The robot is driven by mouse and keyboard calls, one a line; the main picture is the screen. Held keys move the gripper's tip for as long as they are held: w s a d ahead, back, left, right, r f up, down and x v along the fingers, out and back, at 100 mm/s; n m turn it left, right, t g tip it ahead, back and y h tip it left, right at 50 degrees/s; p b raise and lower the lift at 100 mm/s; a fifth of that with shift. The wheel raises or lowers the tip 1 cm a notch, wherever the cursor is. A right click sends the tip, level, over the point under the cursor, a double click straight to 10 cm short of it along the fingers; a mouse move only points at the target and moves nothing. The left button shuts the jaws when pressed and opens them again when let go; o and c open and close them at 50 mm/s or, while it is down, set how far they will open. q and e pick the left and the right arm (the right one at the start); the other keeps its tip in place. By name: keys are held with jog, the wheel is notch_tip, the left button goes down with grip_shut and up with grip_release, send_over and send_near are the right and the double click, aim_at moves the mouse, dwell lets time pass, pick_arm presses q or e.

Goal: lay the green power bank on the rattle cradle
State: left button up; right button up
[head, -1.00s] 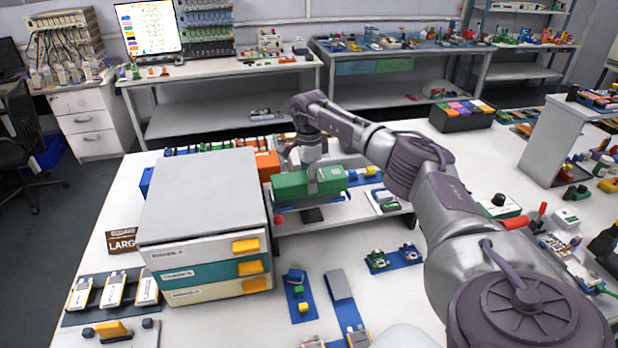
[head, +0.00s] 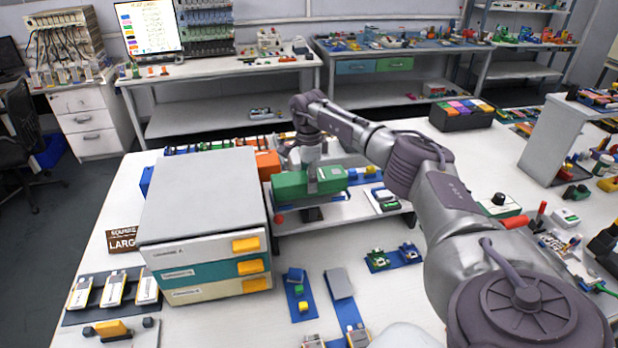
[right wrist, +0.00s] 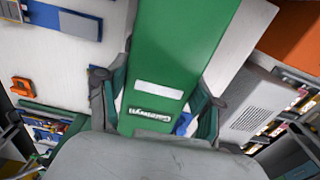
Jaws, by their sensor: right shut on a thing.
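The green power bank (head: 290,188) is a long green block held level in the head view, above a white shelf right of the drawer cabinet. My right gripper (head: 312,176) is shut on it from above. In the right wrist view the power bank (right wrist: 180,40) runs between the fingers of the gripper (right wrist: 155,100), with a white label and lettering showing. A dark flat piece (head: 312,214) shows below the power bank; I cannot tell whether it is the rattle cradle or whether they touch. My left gripper is not in view.
The drawer cabinet (head: 205,200) stands close left of the power bank. An orange box (head: 267,163) is behind it. A small tray with parts (head: 386,198) lies to the right on the shelf. Blue strips with small parts (head: 300,298) lie in front on the white table.

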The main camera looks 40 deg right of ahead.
jog(key=shift+f+b, duration=0.7)
jog(key=shift+f, duration=0.45)
jog(key=o, duration=1.6)
jog(key=shift+c, duration=0.2)
notch_tip(320, 180, up, 12)
jog(key=shift+r, duration=0.1)
